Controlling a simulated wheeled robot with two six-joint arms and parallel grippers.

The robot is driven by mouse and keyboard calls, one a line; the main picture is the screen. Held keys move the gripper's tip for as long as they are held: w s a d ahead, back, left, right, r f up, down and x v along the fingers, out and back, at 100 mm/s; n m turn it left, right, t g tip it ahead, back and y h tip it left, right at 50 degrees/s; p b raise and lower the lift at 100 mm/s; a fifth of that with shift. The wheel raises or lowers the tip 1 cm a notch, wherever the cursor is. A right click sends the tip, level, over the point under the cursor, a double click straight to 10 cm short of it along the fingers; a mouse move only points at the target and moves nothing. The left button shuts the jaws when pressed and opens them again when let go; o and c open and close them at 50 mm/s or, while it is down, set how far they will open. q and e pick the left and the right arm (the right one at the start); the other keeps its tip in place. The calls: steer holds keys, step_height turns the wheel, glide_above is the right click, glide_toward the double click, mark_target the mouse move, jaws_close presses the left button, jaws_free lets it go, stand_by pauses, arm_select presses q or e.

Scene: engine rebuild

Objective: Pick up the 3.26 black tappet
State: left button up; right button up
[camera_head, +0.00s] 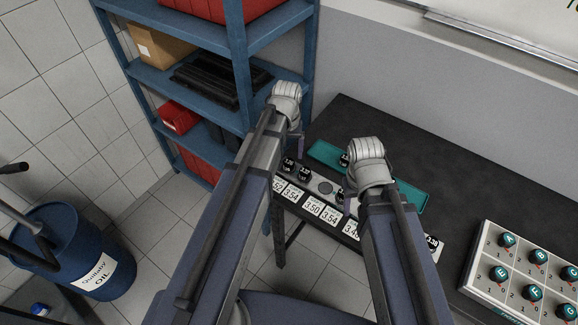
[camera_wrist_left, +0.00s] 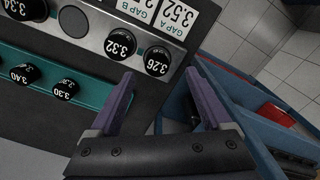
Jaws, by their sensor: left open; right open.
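The black 3.26 tappet (camera_wrist_left: 157,60) stands in a slot of the grey rack, its number readable in the left wrist view. In the head view it is the leftmost black tappet (camera_head: 289,163) of the rack. My left gripper (camera_wrist_left: 162,78) is open and empty. Its two purple fingers point toward the 3.26 tappet, their tips just short of it and one to each side in the picture. In the head view one finger of my left gripper (camera_head: 299,143) shows above the rack's left end.
The black 3.32 tappet (camera_wrist_left: 120,43) stands close beside the 3.26 one, then an empty round slot (camera_wrist_left: 74,21). Gap cards (camera_wrist_left: 176,19) lie along the rack. A teal tray (camera_wrist_left: 95,88) holds more tappets. A blue shelf (camera_head: 245,75) rises at the table's left end.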

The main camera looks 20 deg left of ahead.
mark_target(289, 162)
arm_select(q)
steer(key=shift+w+d+f+b, duration=0.1)
steer(key=shift+d+f+b, duration=0.05)
steer(key=shift+f+b, duration=1.15)
steer(key=shift+d+f+b, duration=0.1)
steer(key=shift+f+b, duration=1.1)
steer(key=shift+f, duration=0.1)
arm_select(e)
steer(key=shift+f, duration=2.6)
steer(key=shift+r, duration=0.1)
arm_select(q)
steer(key=shift+r, duration=0.1)
jaws_close()
